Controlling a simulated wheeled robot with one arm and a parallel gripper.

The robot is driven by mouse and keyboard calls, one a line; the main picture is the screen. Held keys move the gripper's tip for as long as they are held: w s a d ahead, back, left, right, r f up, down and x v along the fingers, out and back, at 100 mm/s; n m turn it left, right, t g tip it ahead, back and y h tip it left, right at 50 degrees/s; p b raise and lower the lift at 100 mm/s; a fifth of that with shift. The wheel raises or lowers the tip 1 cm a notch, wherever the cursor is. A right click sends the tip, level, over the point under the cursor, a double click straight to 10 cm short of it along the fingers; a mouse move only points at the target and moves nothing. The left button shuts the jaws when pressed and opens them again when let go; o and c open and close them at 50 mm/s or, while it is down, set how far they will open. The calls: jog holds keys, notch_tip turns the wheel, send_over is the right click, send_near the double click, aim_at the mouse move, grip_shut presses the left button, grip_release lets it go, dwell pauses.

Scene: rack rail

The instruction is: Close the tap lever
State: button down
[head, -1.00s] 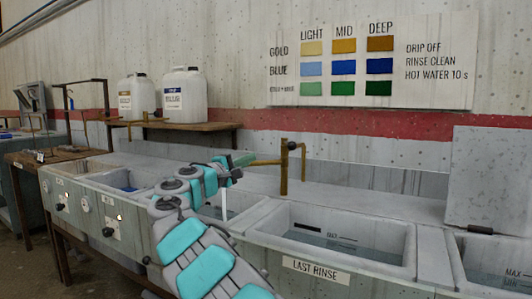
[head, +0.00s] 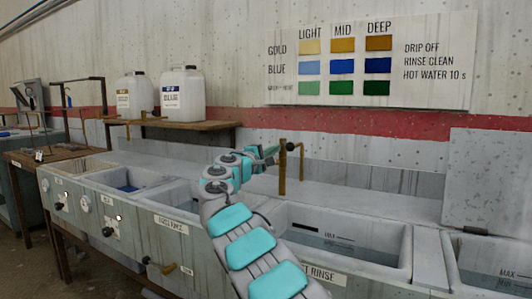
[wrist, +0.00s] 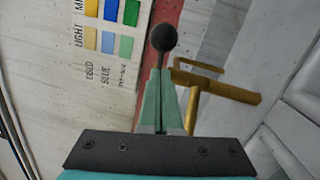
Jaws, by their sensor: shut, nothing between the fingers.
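The brass tap (head: 283,168) stands upright on the ledge behind the sinks, with a dark lever knob (head: 290,147) near its top. My gripper (head: 270,151) is just left of it, its green fingers pointing at the knob. In the wrist view the round dark knob (wrist: 162,38) is right beyond the tips of my gripper (wrist: 160,75), which are together and hold nothing. I cannot tell whether they touch it. The brass pipework (wrist: 215,87) runs to the right of the fingers. The spout and any water stream are hidden behind my arm in the head view.
The last rinse sink (head: 402,240) is below the tap on the right, partly behind my arm. A colour chart (head: 440,60) hangs on the wall. Two white canisters (head: 182,95) stand on a wooden shelf (head: 222,126) to the left. A grey panel (head: 490,185) rises at the right.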

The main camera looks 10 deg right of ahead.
jog(key=shift+d+r, duration=0.1)
jog(key=shift+d, duration=0.55)
jog(key=shift+d, duration=0.15)
jog(key=shift+d+y+b, duration=0.1)
jog(key=shift+y+b, duration=0.2)
jog(key=shift+b, duration=0.3)
